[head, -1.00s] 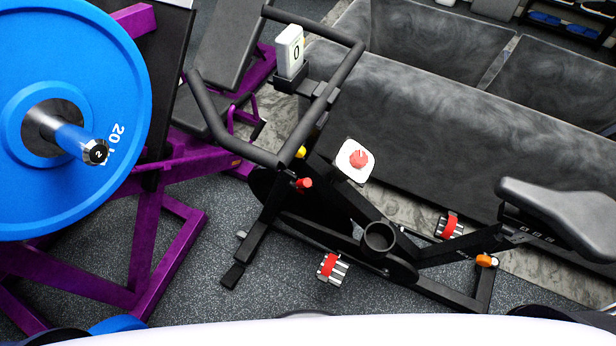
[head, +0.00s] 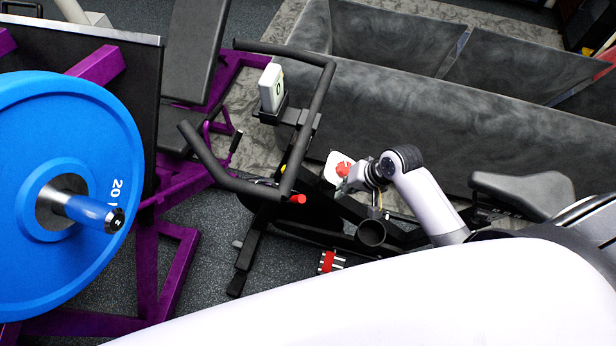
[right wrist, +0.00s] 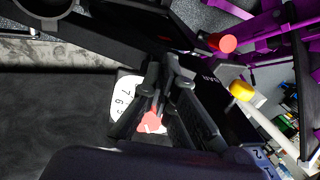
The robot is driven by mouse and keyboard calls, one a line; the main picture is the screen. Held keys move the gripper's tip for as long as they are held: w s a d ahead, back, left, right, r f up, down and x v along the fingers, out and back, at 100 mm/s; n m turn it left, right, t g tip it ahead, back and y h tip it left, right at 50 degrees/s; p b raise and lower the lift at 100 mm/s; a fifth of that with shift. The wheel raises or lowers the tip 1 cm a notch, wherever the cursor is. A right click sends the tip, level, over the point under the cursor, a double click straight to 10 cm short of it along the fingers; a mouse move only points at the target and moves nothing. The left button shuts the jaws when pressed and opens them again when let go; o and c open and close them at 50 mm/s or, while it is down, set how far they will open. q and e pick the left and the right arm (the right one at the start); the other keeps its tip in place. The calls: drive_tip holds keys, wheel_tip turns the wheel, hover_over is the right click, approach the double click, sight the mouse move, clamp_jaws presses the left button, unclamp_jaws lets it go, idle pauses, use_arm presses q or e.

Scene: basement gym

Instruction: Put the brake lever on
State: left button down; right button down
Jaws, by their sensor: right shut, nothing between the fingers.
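The exercise bike stands in the middle of the head view. A short red-ended lever (head: 298,199) sticks out of its frame below the handlebar (head: 240,187); it looks like the brake lever, but I cannot tell its setting. Its red end also shows in the right wrist view (right wrist: 228,43), with a yellow knob (right wrist: 241,90) near it. A white dial plate (right wrist: 122,92) carries numbers and a red knob (right wrist: 152,122). My right gripper (right wrist: 166,72) is shut and empty, in front of the dial and apart from the red lever end. My left gripper is out of view.
A blue weight plate (head: 35,220) on a purple rack (head: 150,260) stands at left. The bike's saddle (head: 525,192) is at right, and a long dark grey padded block (head: 430,115) lies behind the bike. A white display (head: 271,88) sits by the handlebar.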

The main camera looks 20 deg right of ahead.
sight(296, 200)
drive_tip(key=w+r+m, duration=0.1)
drive_tip(key=r, duration=0.1)
drive_tip(key=w+r+m+y, duration=0.1)
drive_tip(key=w, duration=0.1)
drive_tip(key=w+r+m, duration=0.1)
drive_tip(key=r, duration=0.1)
drive_tip(key=shift+w+d+r+y+p, duration=0.3)
drive_tip(key=shift+d, duration=0.1)
drive_tip(key=a+f+p, duration=0.2)
drive_tip(key=a+f, duration=0.5)
drive_tip(key=f, duration=0.1)
drive_tip(key=shift+a+f, duration=0.35)
drive_tip(key=shift+a, duration=0.05)
drive_tip(key=shift+w, duration=0.15)
